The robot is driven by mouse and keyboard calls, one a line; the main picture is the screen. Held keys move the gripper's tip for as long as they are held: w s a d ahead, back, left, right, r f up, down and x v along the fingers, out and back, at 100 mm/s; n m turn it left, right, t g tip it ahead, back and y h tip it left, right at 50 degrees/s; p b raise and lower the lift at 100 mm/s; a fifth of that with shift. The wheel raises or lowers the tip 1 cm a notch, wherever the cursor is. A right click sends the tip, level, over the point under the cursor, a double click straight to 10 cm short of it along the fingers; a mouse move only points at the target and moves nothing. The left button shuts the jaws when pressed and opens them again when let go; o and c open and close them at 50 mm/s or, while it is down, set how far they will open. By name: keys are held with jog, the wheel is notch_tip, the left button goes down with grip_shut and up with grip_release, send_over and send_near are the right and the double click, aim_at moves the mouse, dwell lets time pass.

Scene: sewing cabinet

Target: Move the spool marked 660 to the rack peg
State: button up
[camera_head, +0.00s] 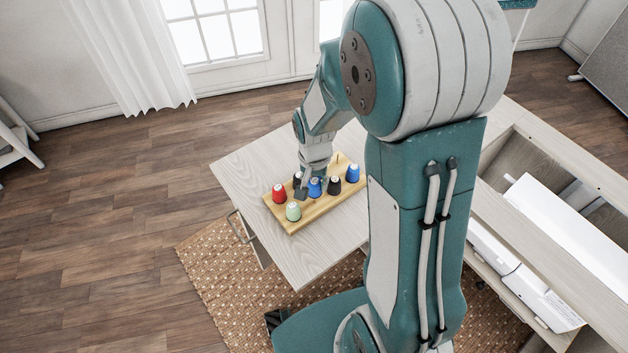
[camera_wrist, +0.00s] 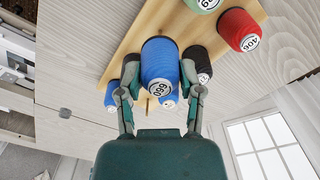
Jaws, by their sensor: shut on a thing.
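The blue spool marked 660 (camera_wrist: 158,62) is between the two fingers of my gripper (camera_wrist: 160,84) in the wrist view, its label facing the camera. My gripper is shut on it. It looks larger and nearer than its neighbours; I cannot tell whether its base is clear of the rack. The rack is a wooden board (camera_wrist: 148,22). In the head view my gripper (camera_head: 307,188) is over the rack (camera_head: 270,208), at the blue spool (camera_head: 316,188), partly covering the spools there. A thin bare peg (camera_head: 337,159) stands at the rack's far end.
A red spool (camera_head: 279,193), a pale green spool (camera_head: 293,211), a black spool (camera_head: 334,185) and another blue spool (camera_head: 352,173) stand close around on the rack. The pale tabletop (camera_head: 240,167) is clear to the left. An open compartment with white boxes (camera_head: 570,235) is at right.

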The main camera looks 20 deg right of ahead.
jog(key=shift+f, duration=1.5)
jog(key=o, duration=0.9)
jog(key=shift+o, duration=0.2)
notch_tip(320, 180, up, 12)
dwell(0.5)
